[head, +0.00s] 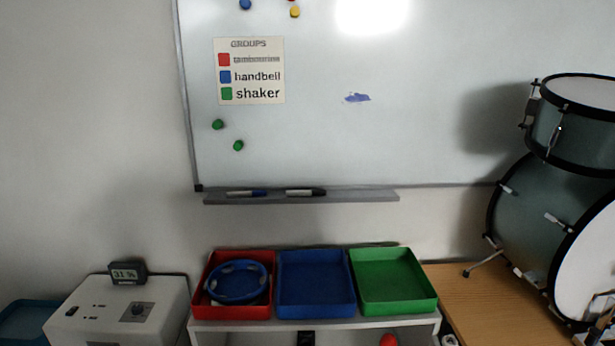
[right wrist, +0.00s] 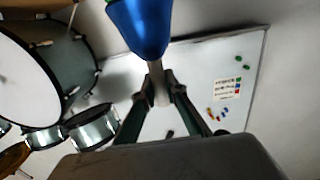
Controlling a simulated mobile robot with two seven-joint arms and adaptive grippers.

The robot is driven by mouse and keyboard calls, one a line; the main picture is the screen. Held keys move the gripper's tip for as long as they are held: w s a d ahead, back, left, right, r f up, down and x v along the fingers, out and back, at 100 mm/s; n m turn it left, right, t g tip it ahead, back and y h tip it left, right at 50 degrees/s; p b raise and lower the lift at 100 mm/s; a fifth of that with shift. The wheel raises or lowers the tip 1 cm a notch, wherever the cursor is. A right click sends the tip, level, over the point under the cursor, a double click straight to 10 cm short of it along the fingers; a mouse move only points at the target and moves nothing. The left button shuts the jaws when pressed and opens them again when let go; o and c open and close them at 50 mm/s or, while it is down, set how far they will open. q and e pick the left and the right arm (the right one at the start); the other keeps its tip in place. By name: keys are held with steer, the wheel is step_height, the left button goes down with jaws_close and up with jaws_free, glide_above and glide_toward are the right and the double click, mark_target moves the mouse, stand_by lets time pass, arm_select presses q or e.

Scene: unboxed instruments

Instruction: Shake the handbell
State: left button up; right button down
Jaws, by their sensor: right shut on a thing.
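In the right wrist view the handbell's blue bell body (right wrist: 140,28) shows at the top, with its pale handle running down from it. My right gripper (right wrist: 159,92) is shut on that handle, a finger on each side. The bell body sticks out beyond the fingertips, and its top is cut off by the picture edge. The head view does not show the handbell. My left gripper is in neither view.
Red (head: 210,310), blue (head: 316,297) and green (head: 394,288) trays stand in a row; a blue tambourine (head: 238,283) lies in the red one. Blue and green trays are empty. Drums (head: 531,215) stand right, a white box (head: 125,315) left. A whiteboard (head: 400,130) hangs behind.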

mark_target(451, 341)
step_height(451, 341, up, 4)
steer(key=shift+f, duration=0.1)
steer(key=f, duration=0.5)
steer(key=shift+a+f, duration=0.15)
steer(key=shift+a, duration=0.05)
steer(key=shift+d+f, duration=0.1)
steer(key=shift+d, duration=0.05)
steer(key=shift+w, duration=0.1)
